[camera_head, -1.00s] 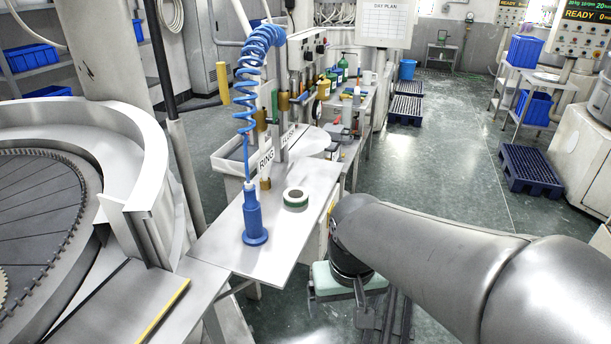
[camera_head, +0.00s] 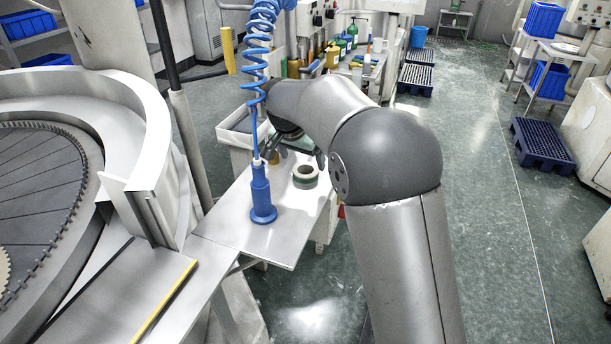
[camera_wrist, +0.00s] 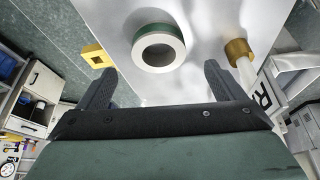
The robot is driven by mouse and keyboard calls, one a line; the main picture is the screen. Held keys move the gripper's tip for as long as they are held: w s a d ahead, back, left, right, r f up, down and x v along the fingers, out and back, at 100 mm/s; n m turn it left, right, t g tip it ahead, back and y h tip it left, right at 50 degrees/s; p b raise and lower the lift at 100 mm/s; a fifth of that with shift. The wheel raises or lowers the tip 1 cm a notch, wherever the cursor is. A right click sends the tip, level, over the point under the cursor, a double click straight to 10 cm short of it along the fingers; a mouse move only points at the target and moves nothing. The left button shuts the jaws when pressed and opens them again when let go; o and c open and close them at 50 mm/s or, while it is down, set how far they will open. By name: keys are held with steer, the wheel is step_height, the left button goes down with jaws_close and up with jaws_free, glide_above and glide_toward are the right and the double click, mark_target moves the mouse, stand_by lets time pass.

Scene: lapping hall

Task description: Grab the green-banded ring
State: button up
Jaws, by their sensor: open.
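The green-banded ring (camera_head: 305,176) lies flat on the metal side table, to the right of the blue suction tool. In the wrist view the ring (camera_wrist: 159,48) is a white ring with a green band round its outer side and an open centre. My gripper (camera_wrist: 157,75) is open, its two dark fingers apart with nothing between them. The ring is just beyond the fingertips, roughly centred between them. In the head view my gripper (camera_head: 292,156) is just behind the ring and partly hidden by my arm and the blue coil hose.
The blue tool (camera_head: 261,195) stands upright on the side table (camera_head: 235,222), its coiled hose (camera_head: 257,60) rising above it. In the wrist view a brass-coloured fitting (camera_wrist: 238,50) is to the right and a yellow square piece (camera_wrist: 97,55) to the left. The lapping machine (camera_head: 130,120) is at left.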

mark_target(305, 165)
steer(key=b+x, duration=0.1)
steer(key=x, duration=0.3)
steer(key=shift+w+d+f, duration=0.1)
steer(key=shift+f, duration=0.25)
steer(key=c, duration=1.2)
steer(key=shift+r, duration=0.1)
steer(key=shift+c, duration=0.2)
steer(key=shift+r, duration=0.1)
